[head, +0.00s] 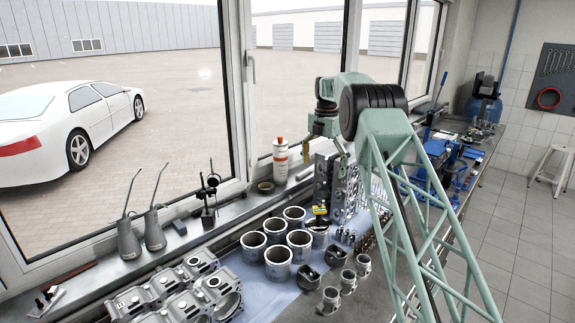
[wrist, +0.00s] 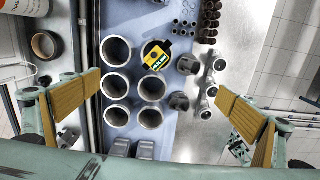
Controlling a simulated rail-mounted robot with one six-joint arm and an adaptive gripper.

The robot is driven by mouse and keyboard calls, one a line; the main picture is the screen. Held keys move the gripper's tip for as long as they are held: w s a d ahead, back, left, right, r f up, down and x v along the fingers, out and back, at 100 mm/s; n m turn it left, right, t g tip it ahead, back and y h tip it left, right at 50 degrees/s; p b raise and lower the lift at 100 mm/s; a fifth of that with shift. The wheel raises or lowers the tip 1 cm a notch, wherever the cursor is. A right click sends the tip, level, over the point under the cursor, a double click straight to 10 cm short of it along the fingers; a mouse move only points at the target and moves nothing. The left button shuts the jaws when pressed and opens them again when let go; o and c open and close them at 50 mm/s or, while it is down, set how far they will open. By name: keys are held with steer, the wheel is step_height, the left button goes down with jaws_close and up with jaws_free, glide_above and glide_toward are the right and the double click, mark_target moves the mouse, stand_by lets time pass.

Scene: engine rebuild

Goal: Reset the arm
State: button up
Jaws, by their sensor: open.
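My gripper (wrist: 158,92) is open in the wrist view. Its two yellow-padded fingers stand wide apart at the left and right, with nothing between them. It points down over the bench, above several grey cylinder liners (wrist: 117,50).
Grey engine castings (head: 180,292) lie at the front left. Two oil cans (head: 129,240) and a white and red spray can (head: 280,160) stand along the window sill. An upright metal block (head: 340,185) is close by my arm.

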steer(key=s+r+m+b, duration=0.3)
steer(key=s+r+m, duration=0.1)
steer(key=s+r, duration=0.35)
steer(key=s+r+m+t+b, duration=0.1)
steer(key=s+r+m+b, duration=0.35)
steer(key=s, duration=0.95)
steer(key=s+r+m+t+b, duration=0.1)
steer(key=s+r+m+b, duration=0.4)
steer(key=s, duration=0.9)
steer(key=s+a+f+m+t+b, duration=0.1)
steer(key=s+f+m+b, duration=0.15)
steer(key=s, duration=0.95)
steer(key=s+f+m+b, duration=0.2)
steer(key=s+m, duration=0.2)
steer(key=s, duration=0.9)
steer(key=s+f+m+b, duration=0.2)
steer(key=s+f+m, duration=0.1)
steer(key=s+f, duration=0.4)
steer(key=s+f+m+t+b, duration=0.1)
steer(key=s+f+m+b, duration=0.2)
steer(key=s+f, duration=0.4)
steer(key=s, duration=0.6)
steer(key=shift+s+a, duration=0.15)
steer(key=shift+s, duration=0.25)
steer(key=shift+f, duration=0.1)
